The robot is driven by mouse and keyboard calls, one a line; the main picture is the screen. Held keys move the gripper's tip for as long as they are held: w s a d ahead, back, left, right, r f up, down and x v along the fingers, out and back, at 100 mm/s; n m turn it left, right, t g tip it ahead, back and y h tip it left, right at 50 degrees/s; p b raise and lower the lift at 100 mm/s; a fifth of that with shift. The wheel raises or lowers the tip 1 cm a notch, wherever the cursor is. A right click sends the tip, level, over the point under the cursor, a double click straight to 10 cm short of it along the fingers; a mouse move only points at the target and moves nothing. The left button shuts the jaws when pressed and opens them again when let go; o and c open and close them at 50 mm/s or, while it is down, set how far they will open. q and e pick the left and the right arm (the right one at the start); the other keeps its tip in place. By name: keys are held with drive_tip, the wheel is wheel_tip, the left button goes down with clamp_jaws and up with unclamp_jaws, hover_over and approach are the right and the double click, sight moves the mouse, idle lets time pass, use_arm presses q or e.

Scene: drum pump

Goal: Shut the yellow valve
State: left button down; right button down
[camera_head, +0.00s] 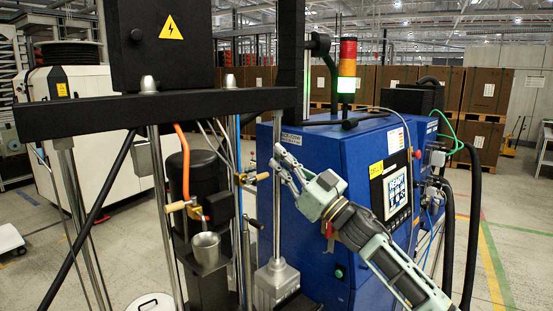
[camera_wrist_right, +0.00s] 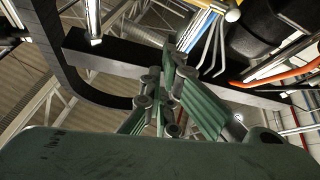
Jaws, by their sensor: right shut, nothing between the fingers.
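A small yellow-brass valve fitting (camera_head: 259,177) sits on the pump's thin vertical pipes. A second brass fitting (camera_head: 177,206) is lower left, by the orange hose and above a metal cup (camera_head: 205,247). I cannot tell which is the yellow valve or how either handle is set. My right gripper (camera_head: 279,161) is shut and empty, just right of the upper fitting, its fingers pointing up and left. No contact is clear. In the right wrist view its fingers (camera_wrist_right: 168,75) come together, with pipes and an orange hose beyond. My left gripper is not in view.
A black frame beam (camera_head: 150,112) crosses above the pump, with a black electrical box (camera_head: 160,45) on it. A vertical metal post (camera_head: 277,210) stands close to my right gripper. A blue machine (camera_head: 330,150) with a screen stands behind my right arm.

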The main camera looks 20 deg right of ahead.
drive_tip(key=b+v, duration=0.3)
drive_tip(key=v, duration=0.4)
drive_tip(key=shift+s+a+f+b, duration=0.15)
drive_tip(key=shift+s+f+b, duration=0.2)
drive_tip(key=shift+f, duration=0.05)
